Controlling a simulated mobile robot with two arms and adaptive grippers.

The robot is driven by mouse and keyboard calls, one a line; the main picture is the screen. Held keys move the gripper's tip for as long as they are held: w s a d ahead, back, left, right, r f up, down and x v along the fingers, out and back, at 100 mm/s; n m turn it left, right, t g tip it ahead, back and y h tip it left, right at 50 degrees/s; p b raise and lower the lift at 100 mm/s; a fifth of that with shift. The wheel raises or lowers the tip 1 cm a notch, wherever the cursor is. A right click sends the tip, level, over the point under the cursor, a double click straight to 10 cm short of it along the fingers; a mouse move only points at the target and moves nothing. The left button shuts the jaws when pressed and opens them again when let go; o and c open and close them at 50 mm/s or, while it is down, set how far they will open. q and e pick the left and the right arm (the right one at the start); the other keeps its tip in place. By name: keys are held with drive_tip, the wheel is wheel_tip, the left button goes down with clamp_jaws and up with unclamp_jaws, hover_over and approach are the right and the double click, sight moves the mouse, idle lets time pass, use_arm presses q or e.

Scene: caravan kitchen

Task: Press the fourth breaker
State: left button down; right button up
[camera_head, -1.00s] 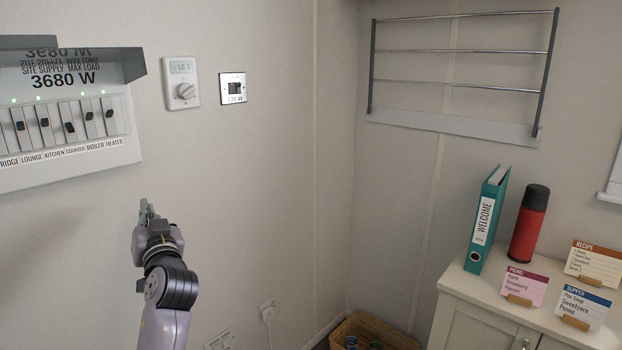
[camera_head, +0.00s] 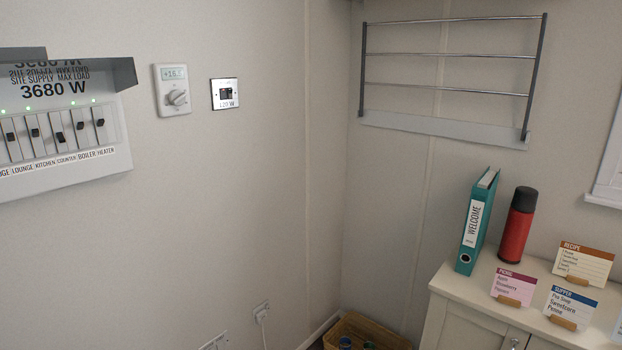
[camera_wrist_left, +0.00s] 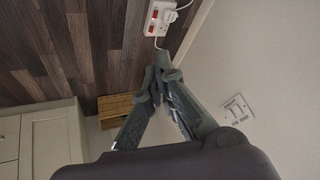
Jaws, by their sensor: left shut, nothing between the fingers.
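The breaker panel (camera_head: 60,178) is on the wall at the left edge of the head view, cut off on its left side. The fourth breaker (camera_head: 59,136), in the COUNTER place, has its dark lever lower than its neighbours, and I see no green light above it. The BOILER breaker (camera_head: 80,124) and HEATER breaker (camera_head: 99,122) to its right have green lights above. My left gripper (camera_wrist_left: 156,78) shows only in the left wrist view, shut and empty. The panel is not in that view, so their distance cannot be told. My right gripper is not in view.
A thermostat (camera_head: 172,91) and a small switch plate (camera_head: 225,94) are right of the panel. A cabinet (camera_head: 480,290) with a green binder (camera_head: 477,222) and red flask (camera_head: 517,225) stands at right. A wicker basket (camera_head: 398,337) is on the floor.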

use_arm(q)
drive_tip(key=s+f+g, duration=0.2)
drive_tip(key=s+f, duration=0.4)
drive_tip(key=s, duration=1.1)
drive_tip(key=s+f+g+h, duration=0.1)
drive_tip(key=s+f+g, duration=0.2)
drive_tip(key=s, duration=1.5)
wheel_tip(320, 180, down, 3)
drive_tip(key=shift+d+r+n+g+p, duration=0.1)
drive_tip(key=shift+d+n+g+p, duration=0.05)
drive_tip(key=shift+n+g+p, duration=0.2)
drive_tip(key=shift+s, duration=0.1)
